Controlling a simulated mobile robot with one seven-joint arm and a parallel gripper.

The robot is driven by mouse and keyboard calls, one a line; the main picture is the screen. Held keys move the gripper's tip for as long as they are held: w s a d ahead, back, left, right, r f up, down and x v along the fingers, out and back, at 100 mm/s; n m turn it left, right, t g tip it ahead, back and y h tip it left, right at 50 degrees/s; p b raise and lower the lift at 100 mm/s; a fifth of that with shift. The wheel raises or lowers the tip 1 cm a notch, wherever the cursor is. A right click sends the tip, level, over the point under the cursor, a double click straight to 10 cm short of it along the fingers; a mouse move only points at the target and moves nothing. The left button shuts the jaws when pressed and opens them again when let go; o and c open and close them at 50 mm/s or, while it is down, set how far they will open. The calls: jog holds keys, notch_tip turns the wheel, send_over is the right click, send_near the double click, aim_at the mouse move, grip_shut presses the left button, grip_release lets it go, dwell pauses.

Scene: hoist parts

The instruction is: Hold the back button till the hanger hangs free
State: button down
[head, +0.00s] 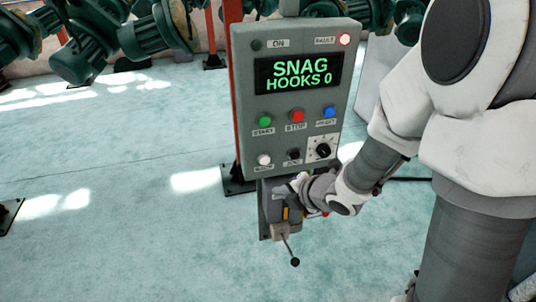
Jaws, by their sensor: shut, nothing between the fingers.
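The grey control panel (297,100) stands upright in the middle. Its green display text reads SNAG HOOKS 0, and the red fault lamp (345,39) is lit. A white button (264,160) and a black button (293,154) sit in the bottom row; their labels are too blurred to read, so I cannot tell which is the back button. My gripper (284,190) is shut and empty just below the panel's lower edge, near the black button. Its contact with anything is unclear. Green motor-like units (140,38) hang along the top; I cannot single out the hanger.
A small grey box with a black-knobbed lever (289,249) is below the panel, partly behind my gripper. Start, stop and blue buttons and a dial (322,150) are on the panel. A red post (233,130) stands behind. The floor at left is mostly clear.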

aim_at(265, 160)
jog(key=shift+w+a+p, duration=0.4)
jog(key=shift+w+p, duration=0.05)
jog(key=shift+w, duration=0.95)
jog(key=shift+w+a+p, duration=0.4)
jog(key=shift+w+p, duration=0.05)
jog(key=shift+w, duration=1)
jog(key=shift+w+a+p, duration=0.4)
jog(key=shift+w+p, duration=0.05)
jog(key=shift+w, duration=0.95)
jog(key=shift+w+a, duration=0.1)
jog(key=shift+w, duration=0.3)
